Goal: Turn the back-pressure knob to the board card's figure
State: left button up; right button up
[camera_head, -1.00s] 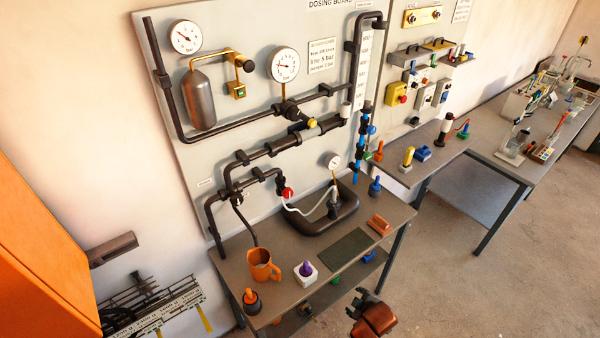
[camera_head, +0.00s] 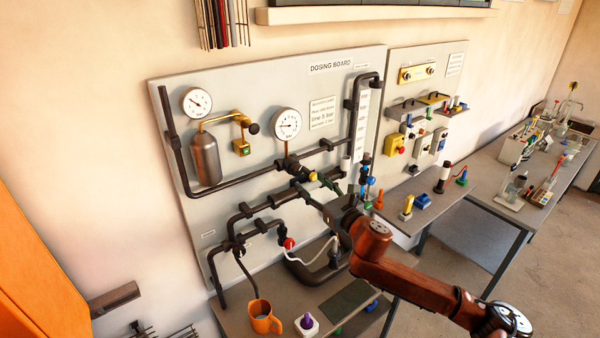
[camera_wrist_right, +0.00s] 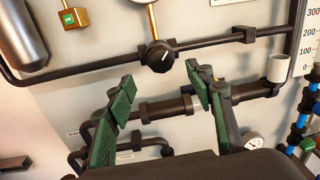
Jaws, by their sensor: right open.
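The dosing board (camera_head: 265,95) carries a card (camera_head: 323,113) with small print; a line reading about 5 bar is legible. A black knob with a white mark (camera_wrist_right: 158,56) sits on the pipe below the gauge stem; it also shows in the head view (camera_head: 291,163). The round white gauge (camera_head: 287,124) is above it. My right gripper (camera_head: 311,184) is open and empty in front of the board's pipes. In the right wrist view its green-padded fingers (camera_wrist_right: 158,90) are spread wide, with the knob beyond and above the gap. My left gripper is out of view.
Black pipes (camera_head: 238,208) and a red-knobbed valve (camera_head: 289,243) lie left of my arm. An orange mug (camera_head: 263,318) and a white block with a purple top (camera_head: 307,325) stand on the bench below. A second bench (camera_head: 450,185) stands at right.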

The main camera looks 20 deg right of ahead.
aim_at(298, 171)
jog(key=p+x, duration=0.1)
jog(key=x, duration=0.6)
jog(key=shift+w+a+p, duration=0.1)
jog(key=shift+w+p, duration=0.2)
jog(key=shift+w, duration=0.05)
jog(key=shift+c, duration=0.3)
jog(key=c, duration=1.1)
